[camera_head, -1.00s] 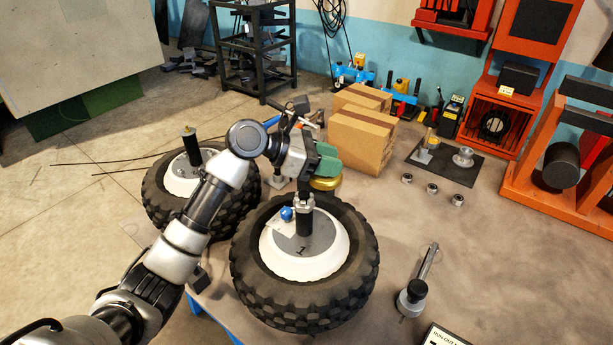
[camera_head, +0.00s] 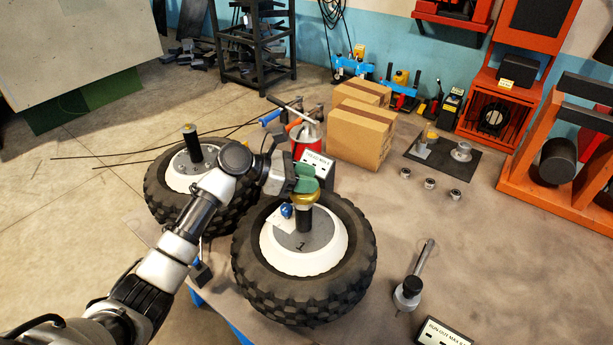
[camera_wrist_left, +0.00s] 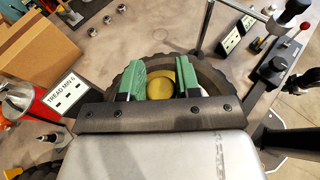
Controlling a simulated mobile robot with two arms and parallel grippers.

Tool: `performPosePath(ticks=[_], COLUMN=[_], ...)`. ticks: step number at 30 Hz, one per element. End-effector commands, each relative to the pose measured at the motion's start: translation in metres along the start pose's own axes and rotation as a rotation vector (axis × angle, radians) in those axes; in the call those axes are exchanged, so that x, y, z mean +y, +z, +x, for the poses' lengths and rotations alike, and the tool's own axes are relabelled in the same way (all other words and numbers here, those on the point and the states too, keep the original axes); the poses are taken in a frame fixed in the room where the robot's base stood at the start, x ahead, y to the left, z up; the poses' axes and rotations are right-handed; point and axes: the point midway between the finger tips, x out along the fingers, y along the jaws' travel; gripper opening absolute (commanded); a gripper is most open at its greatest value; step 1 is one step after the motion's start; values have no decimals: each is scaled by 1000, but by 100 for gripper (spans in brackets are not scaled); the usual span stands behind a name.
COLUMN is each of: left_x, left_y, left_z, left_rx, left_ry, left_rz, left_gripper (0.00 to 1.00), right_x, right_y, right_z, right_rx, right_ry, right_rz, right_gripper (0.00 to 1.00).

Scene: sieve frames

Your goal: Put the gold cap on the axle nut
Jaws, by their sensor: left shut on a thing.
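My left gripper (camera_head: 305,178) has green fingers shut on the gold cap (camera_head: 304,200). The cap is at the top of the dark axle (camera_head: 304,220), which stands up from the hub of the front wheel (camera_head: 303,262) marked 1. The axle nut at the axle's top is hidden by the cap. I cannot tell if the cap touches the nut or hovers just above it. In the left wrist view the gold cap (camera_wrist_left: 160,88) sits between the two green fingers, with the tyre (camera_wrist_left: 210,75) beyond. My right gripper is not in view.
A second wheel (camera_head: 160,190) with an upright axle stands behind left. A red container (camera_head: 304,140) and a tread sign (camera_head: 316,165) stand behind the front wheel, beside cardboard boxes (camera_head: 360,140). Several small nuts (camera_head: 429,183) and a gauge tool (camera_head: 410,285) lie to the right.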

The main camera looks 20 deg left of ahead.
Motion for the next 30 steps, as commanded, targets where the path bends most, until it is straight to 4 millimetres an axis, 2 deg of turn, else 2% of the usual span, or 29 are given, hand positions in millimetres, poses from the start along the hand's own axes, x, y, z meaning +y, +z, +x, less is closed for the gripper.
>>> performPosePath(ticks=[13, 14, 18, 26, 30], left_x=[0, 0, 0, 0, 0], left_y=[-10, -10, -10, -9, -2], left_z=[4, 4, 4, 4, 1], left_rx=[0, 0, 0, 0, -1], left_ry=[1, 0, 0, 0, 1], left_rz=[-1, -1, -1, 0, 3], left_gripper=[8, 37, 58, 58, 58], right_x=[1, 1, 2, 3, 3], right_y=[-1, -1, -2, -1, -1], right_z=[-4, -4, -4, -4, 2], right_rx=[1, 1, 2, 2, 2], right_ry=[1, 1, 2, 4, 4], right_rz=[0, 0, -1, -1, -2], right_gripper=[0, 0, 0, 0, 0])
